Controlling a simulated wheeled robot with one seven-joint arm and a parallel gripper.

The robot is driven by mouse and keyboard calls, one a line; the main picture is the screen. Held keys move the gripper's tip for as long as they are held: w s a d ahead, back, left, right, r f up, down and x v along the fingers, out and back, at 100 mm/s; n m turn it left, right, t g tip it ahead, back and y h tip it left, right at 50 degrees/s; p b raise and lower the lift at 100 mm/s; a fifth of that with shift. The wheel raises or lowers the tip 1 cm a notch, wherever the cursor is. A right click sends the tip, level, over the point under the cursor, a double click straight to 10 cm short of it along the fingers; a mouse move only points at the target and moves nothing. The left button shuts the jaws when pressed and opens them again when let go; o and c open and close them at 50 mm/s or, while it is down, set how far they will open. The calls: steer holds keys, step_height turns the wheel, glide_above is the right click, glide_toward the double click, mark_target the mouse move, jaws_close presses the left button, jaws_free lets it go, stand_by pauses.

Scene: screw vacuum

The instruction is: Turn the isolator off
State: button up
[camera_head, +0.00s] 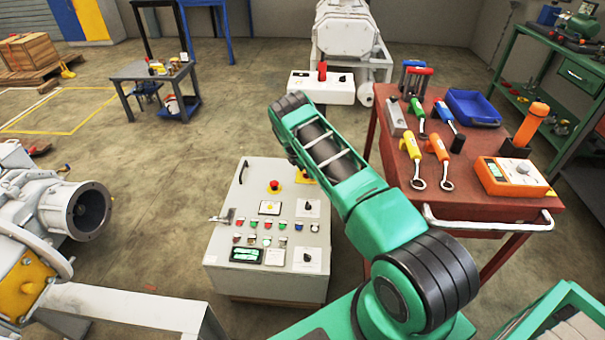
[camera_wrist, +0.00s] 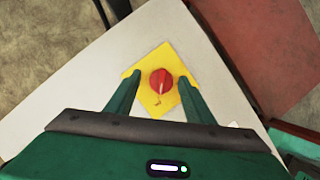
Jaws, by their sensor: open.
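The isolator is a round red knob (camera_wrist: 161,80) on a yellow diamond-shaped plate (camera_wrist: 155,106), set in a pale panel. A pale mark runs up and down on the knob. My gripper (camera_wrist: 159,78) is open in the wrist view, its green fingers to the left and right of the knob with a gap on each side. How high the fingertips are above the plate I cannot tell. In the head view only a bit of yellow plate (camera_head: 304,177) shows on the grey control box (camera_head: 226,253); my arm hides the knob and the gripper there.
The box top also bears a red emergency stop (camera_head: 274,186), several buttons, black dials and displays. A red tool cart (camera_head: 480,210) stands close on the right, with wrenches and a meter on top. A grey pump (camera_head: 75,208) is at the left. Floor behind the box is clear.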

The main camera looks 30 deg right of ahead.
steer(key=c, duration=1)
steer(key=shift+a, duration=0.4)
steer(key=shift+w+d+r, duration=0.1)
steer(key=shift+d, duration=0.2)
steer(key=shift+n, duration=0.3)
steer(key=n+t, duration=0.1)
steer(key=n, duration=0.2)
steer(key=shift+n+t+y, duration=0.3)
steer(key=shift+n+t, duration=0.1)
steer(key=n+t+y, duration=0.1)
steer(key=n, duration=0.3)
steer(key=shift+d, duration=0.2)
steer(key=n+y, duration=0.1)
steer(key=n, duration=0.2)
steer(key=n+t+y, duration=0.1)
steer(key=n, duration=0.1)
steer(key=shift+d+n, duration=0.15)
steer(key=shift+n, duration=0.25)
steer(key=shift+s+d+n+y, duration=0.15)
steer(key=shift+n+y, duration=0.25)
steer(key=shift+n, duration=0.45)
steer(key=shift+s+a+n+y, duration=0.1)
steer(key=shift+n+y, duration=0.3)
steer(key=shift+n, duration=0.45)
